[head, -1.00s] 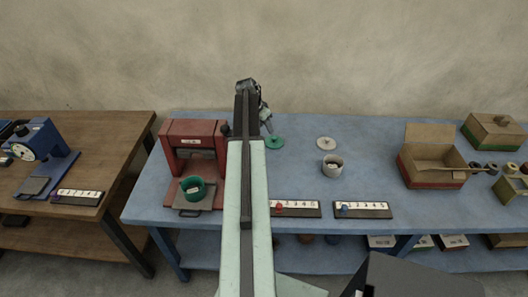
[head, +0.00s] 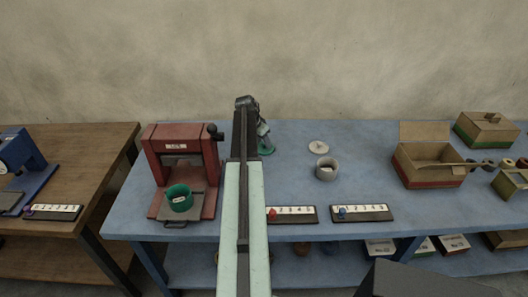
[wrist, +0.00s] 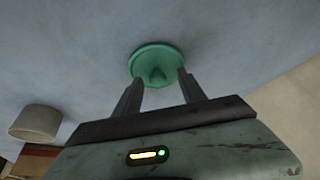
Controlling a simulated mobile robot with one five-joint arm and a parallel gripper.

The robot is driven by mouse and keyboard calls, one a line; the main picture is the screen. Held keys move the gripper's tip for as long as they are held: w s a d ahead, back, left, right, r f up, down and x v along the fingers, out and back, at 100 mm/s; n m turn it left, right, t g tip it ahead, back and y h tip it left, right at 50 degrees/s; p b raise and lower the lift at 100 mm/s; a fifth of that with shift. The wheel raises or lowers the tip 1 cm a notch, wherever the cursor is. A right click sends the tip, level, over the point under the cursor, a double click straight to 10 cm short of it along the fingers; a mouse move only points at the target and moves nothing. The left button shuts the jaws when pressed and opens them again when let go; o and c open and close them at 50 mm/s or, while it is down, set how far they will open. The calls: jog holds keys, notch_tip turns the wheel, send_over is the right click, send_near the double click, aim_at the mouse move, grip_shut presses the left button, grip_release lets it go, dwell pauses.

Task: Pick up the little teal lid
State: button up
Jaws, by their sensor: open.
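The little teal lid (head: 267,151) lies on the blue table, partly hidden behind my gripper in the head view. In the wrist view the round teal lid (wrist: 157,54) shows with its pointed knob toward the camera. My gripper (wrist: 159,78) is open, with its two fingers apart and their tips at the lid's near edge, one on each side of the knob. I cannot tell whether the fingers touch the lid. Nothing is held.
A red press (head: 182,160) with a green pot (head: 179,198) stands left of my arm. A pale lid (head: 318,147) and a pale cup (head: 327,169) are to the right. Two numbered strips lie along the front edge. An open cardboard box (head: 428,165) stands further right.

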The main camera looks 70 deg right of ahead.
jog(key=shift+f, duration=0.15)
grip_shut()
